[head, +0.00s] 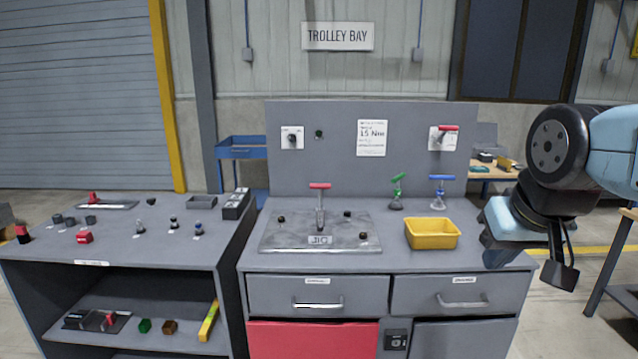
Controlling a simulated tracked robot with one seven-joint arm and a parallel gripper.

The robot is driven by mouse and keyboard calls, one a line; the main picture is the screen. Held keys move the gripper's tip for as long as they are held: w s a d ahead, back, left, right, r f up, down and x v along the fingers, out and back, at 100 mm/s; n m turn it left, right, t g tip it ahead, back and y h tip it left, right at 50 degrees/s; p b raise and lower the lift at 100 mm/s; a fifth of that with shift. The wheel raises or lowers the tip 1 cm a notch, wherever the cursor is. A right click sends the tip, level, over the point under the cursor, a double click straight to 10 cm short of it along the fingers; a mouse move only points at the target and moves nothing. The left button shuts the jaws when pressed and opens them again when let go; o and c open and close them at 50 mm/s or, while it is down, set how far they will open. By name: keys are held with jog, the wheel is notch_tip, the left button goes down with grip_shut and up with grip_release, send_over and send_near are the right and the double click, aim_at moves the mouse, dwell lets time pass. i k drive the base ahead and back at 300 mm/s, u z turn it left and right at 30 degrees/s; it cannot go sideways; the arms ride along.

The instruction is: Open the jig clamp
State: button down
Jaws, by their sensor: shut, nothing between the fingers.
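The jig (280,235) is a flat grey metal plate on the middle bench, with a "JIG" label at its front and several dark knobs on top. Its clamp (320,205) stands near the plate's middle. It is a grey lever, upright, with a red crossbar handle at the top. Whether the clamp presses on anything is too small to tell. My gripper (562,277) is at the far right, pointing down, right of the bench and well apart from the clamp. It is shut and empty.
A yellow bin (432,233) stands right of the jig. Behind it are a green-handled tool (397,190) and a blue-handled tool (440,192). A grey back panel (340,165) rises behind the bench. A left bench (130,245) holds small parts. Drawers (320,295) are below the jig.

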aim_at(320, 186)
jog(key=u, duration=0.05)
jog(key=i, duration=1)
jog(key=z, duration=0.1)
